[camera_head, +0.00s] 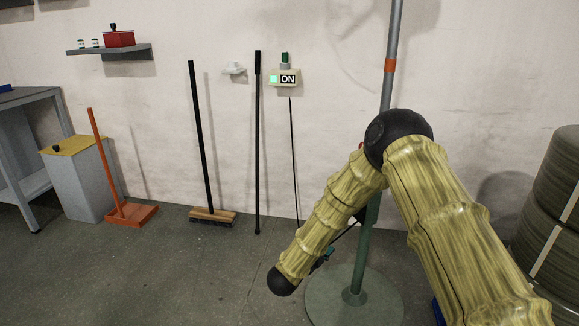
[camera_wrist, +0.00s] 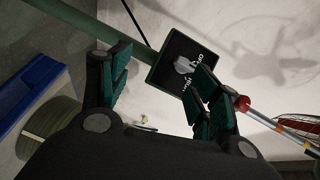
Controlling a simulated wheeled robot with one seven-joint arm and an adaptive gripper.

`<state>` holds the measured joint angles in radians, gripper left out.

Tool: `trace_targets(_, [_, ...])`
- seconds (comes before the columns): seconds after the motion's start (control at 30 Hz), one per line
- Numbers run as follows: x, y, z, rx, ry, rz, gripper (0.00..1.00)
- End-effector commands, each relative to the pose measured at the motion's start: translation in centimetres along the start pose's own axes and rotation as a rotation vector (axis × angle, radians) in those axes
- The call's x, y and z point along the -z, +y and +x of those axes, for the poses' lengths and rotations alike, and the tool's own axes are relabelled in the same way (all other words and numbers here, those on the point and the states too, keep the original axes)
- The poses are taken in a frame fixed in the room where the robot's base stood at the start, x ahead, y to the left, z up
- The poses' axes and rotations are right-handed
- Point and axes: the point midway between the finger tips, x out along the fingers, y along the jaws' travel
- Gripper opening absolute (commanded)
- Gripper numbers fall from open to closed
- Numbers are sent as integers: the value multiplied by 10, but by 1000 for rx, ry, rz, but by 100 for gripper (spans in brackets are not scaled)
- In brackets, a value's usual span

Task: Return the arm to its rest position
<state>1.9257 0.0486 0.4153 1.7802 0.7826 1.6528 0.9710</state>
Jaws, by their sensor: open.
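My arm (camera_head: 440,215) reaches in from the lower right in the head view, bends at a black elbow, and comes down toward the lower middle. My gripper (camera_wrist: 162,72) shows in the wrist view with its two green-padded fingers spread apart and nothing held between them. A black switch panel (camera_wrist: 162,78) with a grey knob and white lettering lies beyond the fingers. The right finger overlaps part of it, and I cannot tell whether they touch. In the head view the gripper is mostly hidden behind my forearm, and the panel is not clearly visible.
A green stand base (camera_head: 330,296) with a pole (camera_head: 390,60) is close behind my arm. A lit ON sign (camera_head: 288,78) is on the wall. A broom (camera_head: 212,215), an orange dustpan (camera_head: 132,214) and a grey bin (camera_head: 80,185) stand left. Stacked dark rolls (camera_head: 545,220) are right. Floor at left-centre is clear.

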Motion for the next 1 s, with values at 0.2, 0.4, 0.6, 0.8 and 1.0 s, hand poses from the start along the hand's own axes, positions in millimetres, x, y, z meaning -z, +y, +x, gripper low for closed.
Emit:
trace_targets(0.2, [22,118,-42,-153,-309,-425,62])
trace_targets(0.4, [64,209,-99,-275,-588,-775,62])
trace_targets(0.6, [125,281,-167,-384,-869,-1079,62])
trace_targets(0.8, [197,329,-239,-478,-1157,-1328,62])
trace_targets(1.0, [259,350,-297,-542,-1393,-1486,62])
